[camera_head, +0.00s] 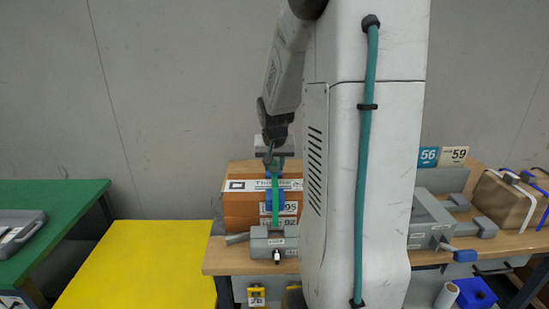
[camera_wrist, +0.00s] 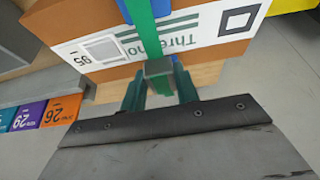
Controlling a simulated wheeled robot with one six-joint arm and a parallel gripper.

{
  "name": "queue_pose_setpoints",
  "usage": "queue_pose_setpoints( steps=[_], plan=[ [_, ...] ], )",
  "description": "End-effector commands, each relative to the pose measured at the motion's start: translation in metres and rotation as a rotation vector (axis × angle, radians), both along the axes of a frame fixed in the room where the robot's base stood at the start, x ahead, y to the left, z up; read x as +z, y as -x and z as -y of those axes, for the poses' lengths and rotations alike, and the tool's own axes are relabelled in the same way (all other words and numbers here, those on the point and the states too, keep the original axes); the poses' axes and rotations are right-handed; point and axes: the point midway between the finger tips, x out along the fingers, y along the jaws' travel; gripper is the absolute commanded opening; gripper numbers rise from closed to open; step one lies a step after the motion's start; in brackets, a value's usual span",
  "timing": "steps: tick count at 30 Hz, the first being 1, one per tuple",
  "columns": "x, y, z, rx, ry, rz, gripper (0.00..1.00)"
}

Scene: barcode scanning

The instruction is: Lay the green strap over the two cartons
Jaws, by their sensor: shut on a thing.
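Two orange-brown cartons stand at the left end of the wooden bench, the upper carton (camera_head: 240,197) seemingly stacked on the lower carton (camera_head: 240,223). The upper one has a white label and the number 95. The green strap (camera_head: 275,195) hangs down in front of them, below my gripper (camera_head: 274,164). In the wrist view, the strap (camera_wrist: 142,30) runs across the label side of a carton (camera_wrist: 60,22). My gripper (camera_wrist: 160,78) is shut on the strap close to that carton. My arm and column hide part of the scene, and the strap's far end is unclear.
A grey clamp-like device (camera_head: 268,242) stands before the cartons on the bench (camera_head: 222,262). Right of my column are a grey vise (camera_head: 435,222) and brown boxes with white and blue straps (camera_head: 502,200). A yellow surface (camera_head: 140,265) and green table (camera_head: 60,210) lie left.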

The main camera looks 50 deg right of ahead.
Motion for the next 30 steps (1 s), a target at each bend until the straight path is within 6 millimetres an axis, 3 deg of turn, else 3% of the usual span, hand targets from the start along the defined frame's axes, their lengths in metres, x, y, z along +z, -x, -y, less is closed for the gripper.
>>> queue_pose_setpoints(
  steps=[12,28,29,30],
  plan=[
    [-0.027,0.0,0.0,0.001,-0.001,-0.001,0.07],
    [-0.033,0.0,0.0,0.0,0.0,0.0,0.07],
    [-0.033,0.0,0.0,0.0,0.0,0.0,0.39],
    [-0.033,0.0,0.0,0.0,0.0,0.0,0.5]
  ],
)
